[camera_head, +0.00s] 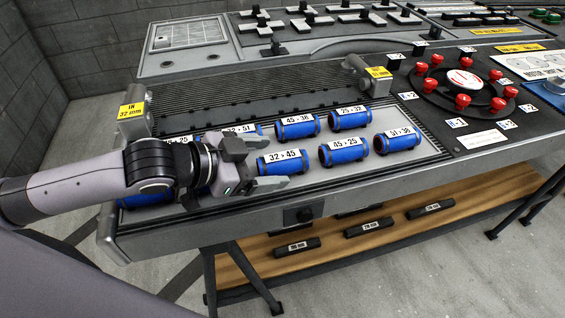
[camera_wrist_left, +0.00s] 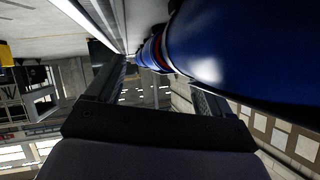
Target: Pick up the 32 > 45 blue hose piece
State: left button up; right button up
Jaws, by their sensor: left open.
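The blue hose piece labelled 32 > 45 (camera_head: 295,167) lies on the grey tray (camera_head: 400,165), in the front row. My left gripper (camera_head: 262,163) is open at its left end, one finger on the far side and one on the near side. In the left wrist view a large blue hose surface (camera_wrist_left: 245,45) fills the upper right, in front of the right finger; its label is not visible there. The open fingers (camera_wrist_left: 158,95) also show in that view. I cannot tell whether they touch the hose. My right gripper is not in view.
Blue pieces 45 > 25 (camera_head: 343,151) and 51 > 38 (camera_head: 397,141) lie to the right. Pieces 45 > 38 (camera_head: 297,126) and 25 > 32 (camera_head: 350,119) lie behind. My arm partly hides other pieces at left. A ribbed panel (camera_head: 250,88) and a red-knobbed fixture (camera_head: 463,85) stand beyond.

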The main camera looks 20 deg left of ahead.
pick_arm(q)
jog(key=shift+x, duration=1)
jog(key=c, duration=1.1)
jog(key=shift+c, duration=0.4)
jog(key=shift+r, duration=0.1)
